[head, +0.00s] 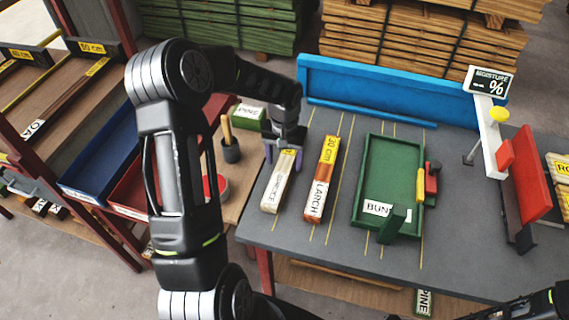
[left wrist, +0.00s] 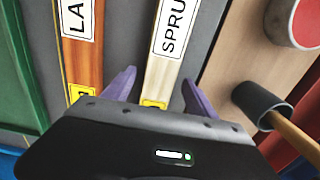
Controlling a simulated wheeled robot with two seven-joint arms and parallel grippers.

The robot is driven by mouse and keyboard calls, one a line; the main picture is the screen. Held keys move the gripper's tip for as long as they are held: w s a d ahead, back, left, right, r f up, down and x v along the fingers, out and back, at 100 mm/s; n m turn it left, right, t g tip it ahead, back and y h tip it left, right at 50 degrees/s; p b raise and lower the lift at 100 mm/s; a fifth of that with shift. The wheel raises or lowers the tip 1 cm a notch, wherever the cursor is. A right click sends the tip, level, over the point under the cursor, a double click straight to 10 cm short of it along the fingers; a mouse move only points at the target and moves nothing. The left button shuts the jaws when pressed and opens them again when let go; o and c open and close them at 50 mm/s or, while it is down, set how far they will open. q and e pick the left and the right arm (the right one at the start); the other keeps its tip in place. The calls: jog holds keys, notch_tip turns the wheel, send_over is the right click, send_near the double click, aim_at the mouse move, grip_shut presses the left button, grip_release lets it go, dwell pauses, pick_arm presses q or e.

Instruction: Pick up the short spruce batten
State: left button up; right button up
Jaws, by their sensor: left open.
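The short spruce batten (head: 279,183) is pale wood with a white label and lies on the grey table. It also shows in the left wrist view (left wrist: 174,38), with its SPRU lettering and a yellow tag at its near end. My left gripper (head: 284,156) is over the batten's far end. In the left wrist view its purple fingers (left wrist: 158,92) are open, one on each side of the batten, with gaps visible. Whether the fingertips are down at the batten's height is hard to tell. My right gripper is not in view; only part of my right arm shows at the lower right.
A reddish larch batten (head: 321,180) lies parallel, just right of the spruce one. A green tray (head: 388,170) labelled BUN stands further right. A moisture meter (head: 490,82) stands at the right. A dark cup (head: 231,151) with a wooden handle is left of the gripper. A blue rail (head: 370,88) closes the back.

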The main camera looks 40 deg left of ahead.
pick_arm(q)
jog(key=shift+f, duration=0.1)
jog(key=shift+c, duration=0.5)
grip_shut()
dwell(0.6)
